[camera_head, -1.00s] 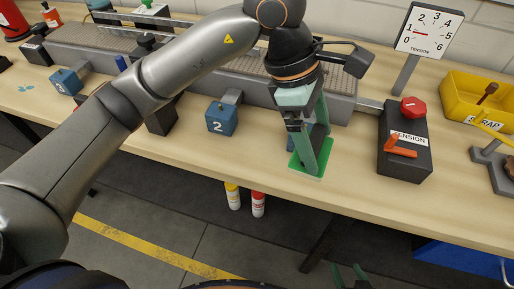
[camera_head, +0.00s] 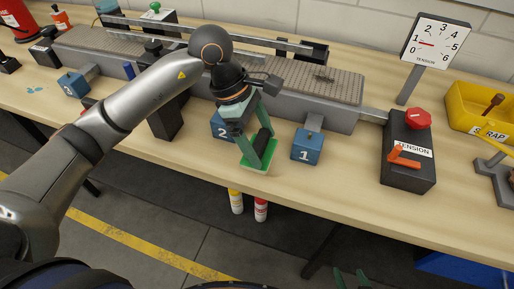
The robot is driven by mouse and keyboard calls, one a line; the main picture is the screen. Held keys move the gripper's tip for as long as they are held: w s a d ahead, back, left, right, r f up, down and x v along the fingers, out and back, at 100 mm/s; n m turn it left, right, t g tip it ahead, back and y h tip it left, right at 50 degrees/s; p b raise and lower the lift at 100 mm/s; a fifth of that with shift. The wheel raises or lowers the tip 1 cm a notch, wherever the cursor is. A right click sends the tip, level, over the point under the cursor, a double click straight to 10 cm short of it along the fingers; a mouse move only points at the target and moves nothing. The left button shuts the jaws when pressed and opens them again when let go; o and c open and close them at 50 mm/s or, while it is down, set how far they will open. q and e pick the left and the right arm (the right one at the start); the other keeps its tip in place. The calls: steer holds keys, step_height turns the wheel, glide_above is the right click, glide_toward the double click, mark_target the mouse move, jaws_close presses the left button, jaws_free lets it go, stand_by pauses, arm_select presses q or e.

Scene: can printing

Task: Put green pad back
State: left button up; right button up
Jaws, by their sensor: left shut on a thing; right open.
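My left gripper (camera_head: 257,160) is shut on the black handle of the green pad (camera_head: 255,167). The pad is a flat green plate with a paler edge, held at the table's front edge, between blue block 2 (camera_head: 220,124) and blue block 1 (camera_head: 305,147). The gripper hides part of block 2. I cannot tell whether the pad touches the table. My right gripper (camera_head: 351,276) is open and empty at the bottom of the view, below the table's front edge.
A grey conveyor (camera_head: 310,105) runs along the table behind the blocks. The black tension box (camera_head: 407,150) with a red knob and orange lever stands to the right. A yellow scrap bin (camera_head: 480,112) is at far right. Bare table lies between block 1 and the tension box.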

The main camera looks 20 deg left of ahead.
mark_target(257, 149)
arm_select(q)
steer(key=f, duration=0.1)
steer(key=a+f, duration=0.1)
steer(key=f, duration=0.1)
steer(key=shift+w+f+p, duration=0.15)
steer(key=shift+p, duration=0.2)
steer(key=shift+d+f, duration=0.1)
steer(key=shift+f, duration=0.3)
steer(key=shift+f, duration=0.1)
steer(key=o, duration=0.9)
steer(key=shift+o, duration=0.2)
steer(key=v, duration=1.2)
steer(key=shift+b, duration=0.45)
